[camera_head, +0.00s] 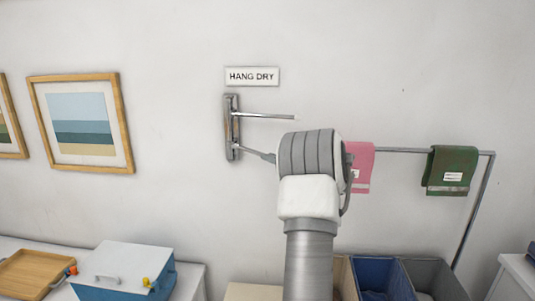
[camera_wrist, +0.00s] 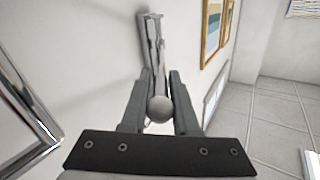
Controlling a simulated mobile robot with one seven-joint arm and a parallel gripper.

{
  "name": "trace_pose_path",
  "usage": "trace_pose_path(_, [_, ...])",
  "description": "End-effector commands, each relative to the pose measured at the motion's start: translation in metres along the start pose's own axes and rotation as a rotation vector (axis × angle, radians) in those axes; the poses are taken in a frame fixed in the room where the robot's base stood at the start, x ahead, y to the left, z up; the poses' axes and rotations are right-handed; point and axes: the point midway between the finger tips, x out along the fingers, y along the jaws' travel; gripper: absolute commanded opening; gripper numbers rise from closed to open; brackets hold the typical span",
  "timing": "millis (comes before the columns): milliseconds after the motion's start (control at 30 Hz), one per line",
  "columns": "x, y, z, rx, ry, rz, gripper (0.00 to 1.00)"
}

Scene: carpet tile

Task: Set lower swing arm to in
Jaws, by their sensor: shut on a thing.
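A metal wall bracket (camera_head: 231,128) with swing arms is fixed to the wall under the "HANG DRY" sign. The upper swing arm (camera_head: 264,115) sticks out to the right. The lower swing arm (camera_head: 252,152) slopes right and down until my own arm hides its outer end. In the wrist view, my gripper (camera_wrist: 161,76) is shut on the lower swing arm (camera_wrist: 172,68), near its round end knob (camera_wrist: 159,108). The bracket (camera_wrist: 150,28) shows beyond the fingers. My fingers are hidden in the head view.
A rail (camera_head: 402,150) with a pink towel (camera_head: 361,165) and a green towel (camera_head: 452,168) stands to the right. Bins (camera_head: 383,277) stand below it. A blue box (camera_head: 122,270) and wooden tray (camera_head: 36,273) are at lower left. Framed pictures (camera_head: 82,121) hang left.

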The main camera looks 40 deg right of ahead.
Motion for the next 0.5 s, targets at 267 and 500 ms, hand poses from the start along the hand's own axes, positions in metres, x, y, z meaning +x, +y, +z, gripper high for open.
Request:
trace_pose_path(267, [0.0015, 0.0042, -0.0031, -0.002, -0.011, -0.073, 0.0])
trace_pose_path(500, [0.002, 0.0045, -0.0029, -0.003, -0.012, -0.087, 0.0])
